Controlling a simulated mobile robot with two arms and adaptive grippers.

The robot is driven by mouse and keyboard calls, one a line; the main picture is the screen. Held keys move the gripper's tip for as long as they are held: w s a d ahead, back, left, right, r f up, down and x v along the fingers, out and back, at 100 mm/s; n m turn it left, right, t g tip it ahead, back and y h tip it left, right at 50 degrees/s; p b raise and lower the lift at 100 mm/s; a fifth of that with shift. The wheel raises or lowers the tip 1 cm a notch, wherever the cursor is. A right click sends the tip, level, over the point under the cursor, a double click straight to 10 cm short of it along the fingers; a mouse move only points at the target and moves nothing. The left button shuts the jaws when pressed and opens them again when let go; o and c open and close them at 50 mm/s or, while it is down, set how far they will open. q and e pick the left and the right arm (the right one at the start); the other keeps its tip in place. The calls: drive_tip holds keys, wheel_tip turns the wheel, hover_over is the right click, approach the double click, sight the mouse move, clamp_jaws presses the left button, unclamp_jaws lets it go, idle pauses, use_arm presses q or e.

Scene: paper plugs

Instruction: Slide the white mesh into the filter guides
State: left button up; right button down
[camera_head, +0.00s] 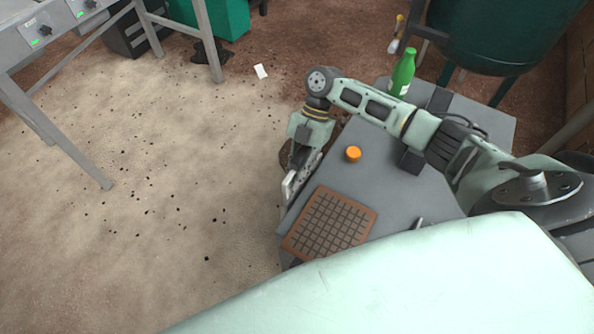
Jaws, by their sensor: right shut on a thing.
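My right gripper (294,181) points down at the left edge of the grey table, beside the brown gridded tray. It is shut on a small pale thing (289,189) at its fingertips, seen nearly edge-on. It is too small to tell whether this is the white mesh. No mesh shows clearly elsewhere, and I cannot make out the filter guides. My left gripper is not in view.
The grey table (388,190) bears the brown gridded tray (331,222), an orange cap (353,154) and a green bottle (402,73). A white card (261,71) lies on the speckled floor. A dark green tank (505,35) stands behind. The floor at left is mostly clear.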

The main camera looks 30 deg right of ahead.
drive_tip(key=shift+f, duration=0.25)
idle(0.5)
drive_tip(key=shift+r, duration=0.2)
idle(1.3)
drive_tip(key=shift+s+d+f, duration=0.1)
drive_tip(key=shift+s+f, duration=0.05)
drive_tip(key=shift+f, duration=0.15)
drive_tip(key=shift+r, duration=0.15)
idle(0.4)
drive_tip(key=c, duration=1.6)
unclamp_jaws()
drive_tip(key=shift+o, duration=0.2)
drive_tip(key=shift+w+r, duration=0.15)
drive_tip(key=shift+w, duration=0.05)
drive_tip(key=v, duration=1.1)
drive_tip(key=shift+w+d+r, duration=0.1)
drive_tip(key=shift+d+r, duration=0.15)
drive_tip(key=shift+r, duration=0.05)
